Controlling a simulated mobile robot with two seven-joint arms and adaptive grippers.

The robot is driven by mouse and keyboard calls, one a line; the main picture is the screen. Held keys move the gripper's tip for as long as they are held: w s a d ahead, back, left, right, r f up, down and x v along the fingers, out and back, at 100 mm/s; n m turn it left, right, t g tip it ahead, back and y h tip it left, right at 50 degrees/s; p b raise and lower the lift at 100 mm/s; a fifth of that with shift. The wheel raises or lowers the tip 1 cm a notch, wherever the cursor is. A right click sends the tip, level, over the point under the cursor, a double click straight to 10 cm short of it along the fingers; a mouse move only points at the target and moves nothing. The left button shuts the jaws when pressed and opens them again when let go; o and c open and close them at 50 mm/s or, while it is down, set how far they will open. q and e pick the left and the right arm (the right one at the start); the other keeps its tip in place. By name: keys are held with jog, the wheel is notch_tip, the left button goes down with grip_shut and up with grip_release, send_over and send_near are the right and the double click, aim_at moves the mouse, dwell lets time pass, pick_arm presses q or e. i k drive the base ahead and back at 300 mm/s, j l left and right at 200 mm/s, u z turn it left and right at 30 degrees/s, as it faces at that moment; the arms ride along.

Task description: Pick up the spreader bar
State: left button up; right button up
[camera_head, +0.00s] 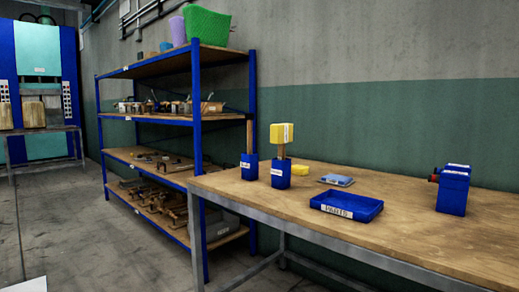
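I cannot pick out the spreader bar for certain. A plain wooden stick (249,137) stands upright in a small labelled blue holder (250,168) at the workbench's left end, but the label is too small to read. Beside it, a mallet with a yellow block head (281,133) stands handle-down in a second blue holder (281,175). Neither of my grippers is in view.
The wooden-topped workbench (420,229) also bears a labelled blue tray (346,206), a yellow block (300,169), a flat grey-blue item (337,180) and a blue box (453,190). A blue shelf rack (196,120) stands behind it. Floor at left is open before a blue press (37,55).

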aim_at(249, 117)
jog(key=i+j+z, duration=0.1)
jog(key=j+z, duration=0.2)
jog(key=z, duration=0.2)
jog(key=i+j+z, duration=0.1)
jog(key=j+z, duration=0.7)
jog(key=j, duration=1.25)
jog(key=k+j+z, duration=0.15)
jog(key=j, duration=0.4)
jog(key=i, duration=0.05)
